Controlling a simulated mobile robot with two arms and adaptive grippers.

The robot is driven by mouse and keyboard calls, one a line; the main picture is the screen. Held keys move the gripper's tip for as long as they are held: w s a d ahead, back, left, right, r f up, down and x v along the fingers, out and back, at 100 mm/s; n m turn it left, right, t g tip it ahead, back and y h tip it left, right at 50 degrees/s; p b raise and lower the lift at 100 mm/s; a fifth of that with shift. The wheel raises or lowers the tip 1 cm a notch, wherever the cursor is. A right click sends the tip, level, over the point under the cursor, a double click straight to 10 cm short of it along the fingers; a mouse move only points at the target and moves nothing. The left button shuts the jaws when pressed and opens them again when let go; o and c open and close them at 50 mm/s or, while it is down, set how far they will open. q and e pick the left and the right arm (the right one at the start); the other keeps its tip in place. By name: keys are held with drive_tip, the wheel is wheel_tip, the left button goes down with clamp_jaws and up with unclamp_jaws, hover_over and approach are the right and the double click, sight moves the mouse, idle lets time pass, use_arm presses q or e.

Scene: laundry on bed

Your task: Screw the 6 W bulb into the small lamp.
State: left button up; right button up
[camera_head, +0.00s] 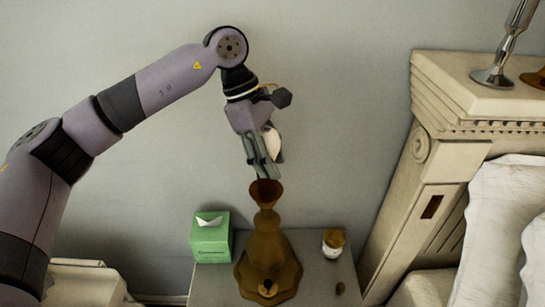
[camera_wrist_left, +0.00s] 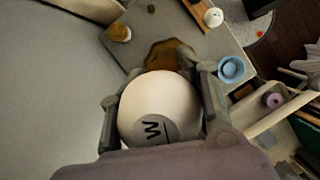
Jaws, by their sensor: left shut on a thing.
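The small lamp (camera_head: 267,250) is brown with a flared cup-like top and stands upright on the nightstand. My left gripper (camera_head: 265,170) points down just above the lamp's top and is shut on a white bulb (camera_head: 274,145). In the left wrist view the round bulb (camera_wrist_left: 160,100) sits between the two fingers, with a grey patch bearing a dark "W"; the rest of the marking is hidden. The lamp (camera_wrist_left: 172,55) shows partly behind the bulb there. Whether the bulb's base touches the socket is hidden by the fingers. My right gripper is not in view.
The nightstand (camera_head: 315,270) also holds a green tissue box (camera_head: 210,238) left of the lamp and a small jar (camera_head: 333,242) with a brown lid on the right. The bed's headboard (camera_head: 425,180) rises at right. A blue round dish (camera_wrist_left: 231,68) shows in the wrist view.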

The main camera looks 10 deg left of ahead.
use_arm(q)
drive_tip(key=m, duration=0.1)
drive_tip(key=m+g, duration=0.1)
drive_tip(key=m, duration=0.1)
drive_tip(key=shift+s+r, duration=0.1)
drive_tip(key=shift+r, duration=0.15)
drive_tip(key=shift+a+m, duration=0.1)
drive_tip(key=shift+m, duration=0.2)
drive_tip(key=shift+s+m+g, duration=0.1)
drive_tip(key=shift+m+g, duration=0.2)
drive_tip(key=shift+m, duration=0.2)
drive_tip(key=shift+s+a+m+g+y+p, duration=0.1)
drive_tip(key=shift+m+g+y+p, duration=0.3)
drive_tip(key=shift+m, duration=0.7)
drive_tip(key=m+y, duration=0.1)
drive_tip(key=m, duration=0.2)
drive_tip(key=shift+s+a+g, duration=0.15)
drive_tip(key=shift+g, duration=0.15)
